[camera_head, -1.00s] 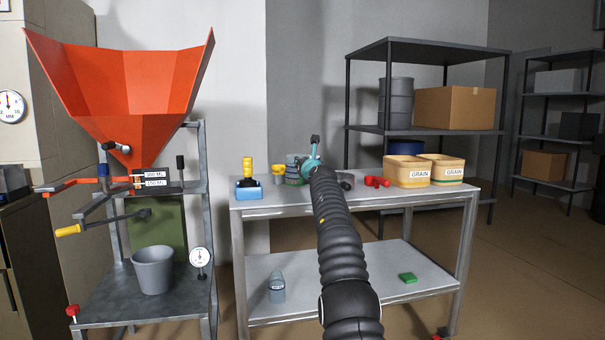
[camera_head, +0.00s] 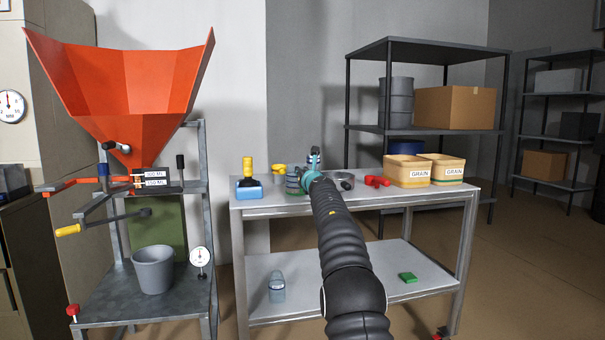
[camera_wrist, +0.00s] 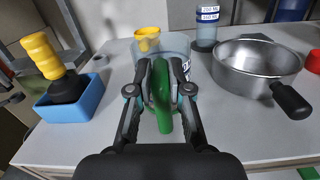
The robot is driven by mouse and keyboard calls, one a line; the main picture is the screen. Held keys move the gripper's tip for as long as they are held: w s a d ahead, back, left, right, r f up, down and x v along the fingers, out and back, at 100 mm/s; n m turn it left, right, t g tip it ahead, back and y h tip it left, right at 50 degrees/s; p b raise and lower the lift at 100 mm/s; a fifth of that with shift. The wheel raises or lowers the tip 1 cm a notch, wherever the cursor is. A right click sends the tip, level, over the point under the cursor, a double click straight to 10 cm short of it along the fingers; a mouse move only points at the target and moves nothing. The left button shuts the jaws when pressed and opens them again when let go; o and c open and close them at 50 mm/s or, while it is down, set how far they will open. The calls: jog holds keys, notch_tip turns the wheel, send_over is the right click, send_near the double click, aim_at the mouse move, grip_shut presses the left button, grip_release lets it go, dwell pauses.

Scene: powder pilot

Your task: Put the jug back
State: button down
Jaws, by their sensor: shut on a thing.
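The jug (camera_wrist: 174,42) is a clear, bluish vessel with a green handle (camera_wrist: 162,95). My gripper (camera_wrist: 161,88) is shut on that handle, with one finger on each side.
A blue box with a yellow-handled tool (camera_head: 248,190) stands left on the table (camera_head: 330,206). A yellow cup (camera_wrist: 146,40), a labelled bottle (camera_wrist: 207,30) and a metal pan (camera_wrist: 257,68) are close around the jug. Grain tubs (camera_head: 408,172) stand right. The front tabletop is clear.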

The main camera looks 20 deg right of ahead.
jog(key=c, duration=1.1)
grip_release()
jog(key=shift+f, duration=0.1)
jog(key=shift+r, duration=0.2)
jog(key=shift+s+f+b, duration=0.3)
jog(key=shift+s+b, duration=0.25)
jog(key=shift+b, duration=0.35)
jog(key=s+b, duration=0.2)
jog(key=s, duration=0.1)
jog(key=s+a+b, duration=0.1)
jog(key=s+b, duration=0.2)
jog(key=s, duration=0.1)
jog(key=s+b, duration=0.3)
jog(key=shift+s+a, duration=0.25)
jog(key=shift+s, duration=0.15)
